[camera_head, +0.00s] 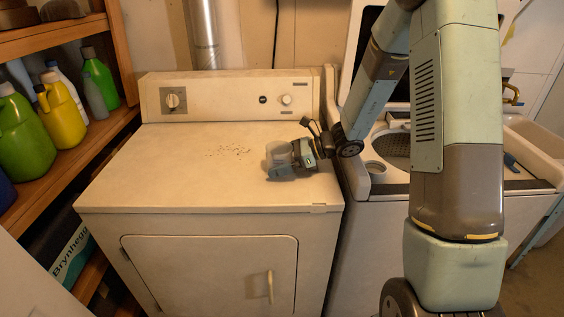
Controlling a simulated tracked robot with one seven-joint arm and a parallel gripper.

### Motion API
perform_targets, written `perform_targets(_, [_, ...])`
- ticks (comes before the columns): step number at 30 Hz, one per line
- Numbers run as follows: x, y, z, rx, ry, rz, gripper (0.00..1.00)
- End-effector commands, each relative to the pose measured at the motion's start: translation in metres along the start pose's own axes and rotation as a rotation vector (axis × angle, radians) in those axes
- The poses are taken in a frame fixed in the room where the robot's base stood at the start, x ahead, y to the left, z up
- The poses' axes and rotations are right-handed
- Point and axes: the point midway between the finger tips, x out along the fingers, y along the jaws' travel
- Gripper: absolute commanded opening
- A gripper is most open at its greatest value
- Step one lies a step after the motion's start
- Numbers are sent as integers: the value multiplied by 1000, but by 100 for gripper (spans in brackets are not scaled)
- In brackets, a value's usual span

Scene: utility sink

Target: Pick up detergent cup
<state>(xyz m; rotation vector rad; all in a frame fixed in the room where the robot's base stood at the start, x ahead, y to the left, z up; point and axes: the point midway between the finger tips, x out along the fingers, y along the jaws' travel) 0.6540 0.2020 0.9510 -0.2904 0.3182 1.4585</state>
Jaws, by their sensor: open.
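The detergent cup (277,152) looks like a small, translucent grey cup. It stands on the right part of the dryer's top (160,175). My gripper (287,164) is open and low over the dryer top, reaching in from the right. Its fingers are right at the cup, and a grey part shows at the cup's lower front. I cannot tell whether the fingers touch the cup or how far they reach around it. The cup's right side is partly hidden by the gripper.
Brown specks (229,151) lie on the dryer top, whose left side is free. The control panel (230,96) rises behind. An open washer (395,150) stands to the right, below my arm. Wooden shelves at left hold several bottles, including a yellow one (61,118).

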Motion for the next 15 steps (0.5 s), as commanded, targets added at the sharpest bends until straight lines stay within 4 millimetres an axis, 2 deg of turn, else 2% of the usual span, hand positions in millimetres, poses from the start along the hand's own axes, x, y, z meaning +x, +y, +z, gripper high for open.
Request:
perform_targets(2, [0,0,0,0,0,0,95])
perform_targets(15, [-1,0,0,1,0,0,53])
